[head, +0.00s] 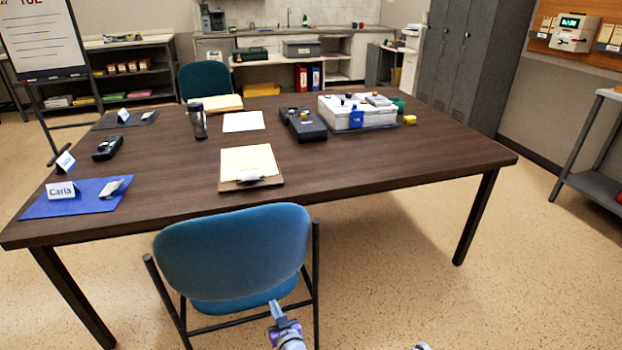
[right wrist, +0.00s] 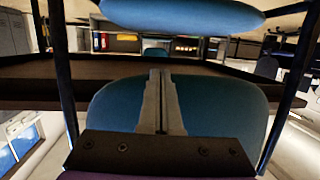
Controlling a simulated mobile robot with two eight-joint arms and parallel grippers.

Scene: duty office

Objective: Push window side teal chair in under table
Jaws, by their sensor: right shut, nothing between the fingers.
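The near teal chair (head: 232,250) stands at the front edge of the dark wood table (head: 330,168), its backrest towards me and its seat partly showing below. A second teal chair (head: 205,80) stands at the far side of the table. My right gripper (head: 274,308) is shut and empty, just behind the near chair at its lower right. In the right wrist view, which looks upside down, the shut fingers (right wrist: 162,75) point at the near chair's backrest (right wrist: 215,105). Whether they touch it I cannot tell. My left gripper is not in view.
The table holds a clipboard (head: 249,167), a blue mat (head: 75,202) with a name card, a tumbler (head: 197,121) and a white organizer (head: 352,108). A table leg (head: 474,218) stands to the right. The floor (head: 450,305) on the right is clear.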

